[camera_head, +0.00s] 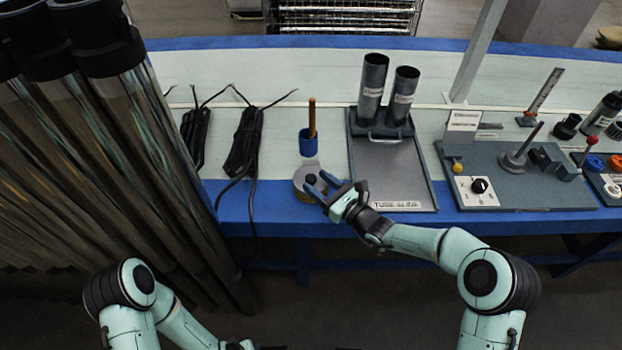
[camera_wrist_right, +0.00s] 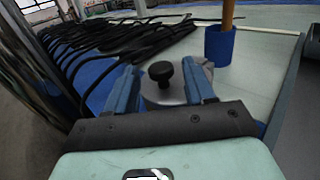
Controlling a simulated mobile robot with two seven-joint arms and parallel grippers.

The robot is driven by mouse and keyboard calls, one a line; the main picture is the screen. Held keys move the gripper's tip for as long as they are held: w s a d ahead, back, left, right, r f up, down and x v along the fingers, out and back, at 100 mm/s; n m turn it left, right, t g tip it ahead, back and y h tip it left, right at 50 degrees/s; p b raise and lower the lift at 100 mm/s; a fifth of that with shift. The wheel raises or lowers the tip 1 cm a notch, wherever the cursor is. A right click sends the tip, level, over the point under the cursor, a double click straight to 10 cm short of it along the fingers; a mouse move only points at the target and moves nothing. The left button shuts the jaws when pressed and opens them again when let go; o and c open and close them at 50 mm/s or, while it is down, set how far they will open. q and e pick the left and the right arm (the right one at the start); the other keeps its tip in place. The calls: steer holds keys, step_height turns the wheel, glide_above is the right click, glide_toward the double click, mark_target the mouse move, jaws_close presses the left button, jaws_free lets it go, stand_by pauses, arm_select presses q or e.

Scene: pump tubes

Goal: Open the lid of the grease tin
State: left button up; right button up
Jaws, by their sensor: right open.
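The grease tin (camera_head: 303,195) stands near the front edge of the bench, a low round tin with a grey lid (camera_wrist_right: 177,95) and a black knob (camera_wrist_right: 161,72) on top. My right gripper (camera_head: 324,184) is over the tin. In the right wrist view its blue fingers (camera_wrist_right: 161,78) are open, one on each side of the knob, with gaps visible. The knob also shows between the fingers in the head view (camera_head: 311,179). The fingers hide part of the lid and tin. My left arm shows at the bottom left; its gripper is outside the picture.
A blue cup (camera_head: 308,143) with a brown stick stands just behind the tin. Black cable bundles (camera_head: 243,143) lie to the left, beside tall tubes (camera_head: 130,150). A grey tray (camera_head: 391,172) with two dark tubes is close on the right. A control panel (camera_head: 480,190) stands farther right.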

mark_target(315, 180)
steer(key=shift+b+x, duration=0.35)
steer(key=shift+x, duration=1.4)
arm_select(q)
steer(key=shift+s+a+f+g, duration=0.15)
steer(key=shift+s+f+g, duration=0.15)
steer(key=shift+s+f, duration=0.55)
steer(key=shift+s+r, duration=0.1)
arm_select(e)
jaws_close()
